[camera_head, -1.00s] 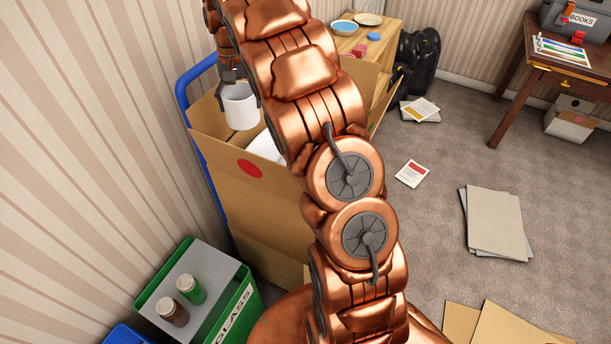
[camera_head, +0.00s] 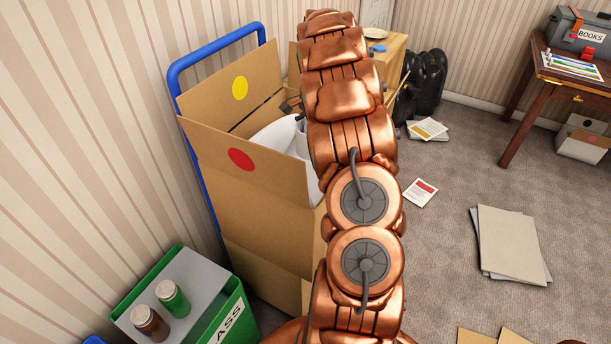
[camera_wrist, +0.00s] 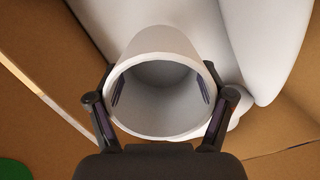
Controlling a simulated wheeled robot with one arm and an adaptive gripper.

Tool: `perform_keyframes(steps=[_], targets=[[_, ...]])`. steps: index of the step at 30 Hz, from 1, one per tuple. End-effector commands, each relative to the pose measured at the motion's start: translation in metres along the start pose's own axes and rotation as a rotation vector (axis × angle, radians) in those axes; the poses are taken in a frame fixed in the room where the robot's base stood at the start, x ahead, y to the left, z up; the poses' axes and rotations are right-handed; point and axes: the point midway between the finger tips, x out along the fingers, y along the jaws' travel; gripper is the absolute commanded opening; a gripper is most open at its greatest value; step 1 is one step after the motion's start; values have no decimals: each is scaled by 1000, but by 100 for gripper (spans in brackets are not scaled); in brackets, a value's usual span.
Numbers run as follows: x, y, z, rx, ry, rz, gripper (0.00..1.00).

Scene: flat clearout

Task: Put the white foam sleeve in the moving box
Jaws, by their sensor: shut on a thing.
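The white foam sleeve (camera_wrist: 160,90) is a hollow tube, seen in the wrist view with its open end towards the camera. My gripper (camera_wrist: 160,112) is shut on it, one finger on each side. The sleeve is over the inside of the moving box, with white contents just beyond it; I cannot tell whether it touches them. The moving box (camera_head: 265,215) is open brown cardboard with a red dot on the front flap and a yellow dot on another. In the head view my arm hides most of my gripper and the sleeve.
White padding (camera_wrist: 270,40) lies in the box. A blue hand-truck frame (camera_head: 215,47) stands behind the box. A green glass crate (camera_head: 190,300) with two jars is in front. Papers (camera_head: 421,192) and grey boards (camera_head: 508,245) lie on the floor at right.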

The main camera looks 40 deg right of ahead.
Motion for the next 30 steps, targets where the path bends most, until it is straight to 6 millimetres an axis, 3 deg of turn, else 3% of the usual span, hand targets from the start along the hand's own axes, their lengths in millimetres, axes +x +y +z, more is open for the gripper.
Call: perform_keyframes(steps=[10, 23, 30], targets=[[48, 1, -6, 2, -1, 3, 56], [93, 1, -11, 0, -3, 4, 56], [97, 0, -11, -1, -1, 1, 56]])
